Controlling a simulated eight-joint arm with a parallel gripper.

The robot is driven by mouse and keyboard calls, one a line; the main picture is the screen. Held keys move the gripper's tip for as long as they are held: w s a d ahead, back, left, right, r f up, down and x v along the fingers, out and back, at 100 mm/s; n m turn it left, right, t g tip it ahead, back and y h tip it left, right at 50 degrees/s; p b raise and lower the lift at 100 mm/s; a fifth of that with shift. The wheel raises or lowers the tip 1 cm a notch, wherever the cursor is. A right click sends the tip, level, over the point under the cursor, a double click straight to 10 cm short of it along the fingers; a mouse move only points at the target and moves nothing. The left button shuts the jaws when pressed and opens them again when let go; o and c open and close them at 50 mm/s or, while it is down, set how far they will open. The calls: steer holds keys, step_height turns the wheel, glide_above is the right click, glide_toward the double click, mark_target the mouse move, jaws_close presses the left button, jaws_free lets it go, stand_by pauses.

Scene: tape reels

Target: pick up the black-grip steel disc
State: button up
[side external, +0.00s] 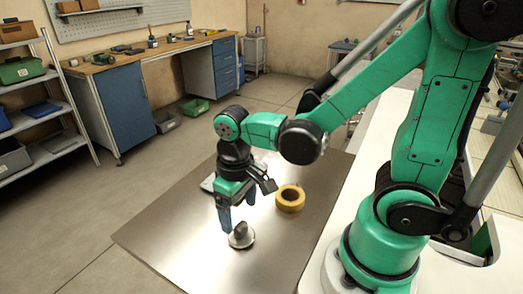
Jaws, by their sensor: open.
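The steel disc (249,241) lies flat on the metal table, with its dark grip (240,230) standing up from it. My gripper (236,222) points down just above the disc and is open. One blue finger is at the left of the grip and the other is at its upper right in the picture. From this angle I cannot tell whether either finger touches the grip.
A yellow tape reel (290,199) lies on the table to the right of my gripper. A pale flat object (208,184) lies behind my gripper, partly hidden by it. The left and front parts of the metal table (170,240) are clear.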

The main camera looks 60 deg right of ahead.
mark_target(240, 225)
steer(key=shift+f, duration=2.5)
jaws_close()
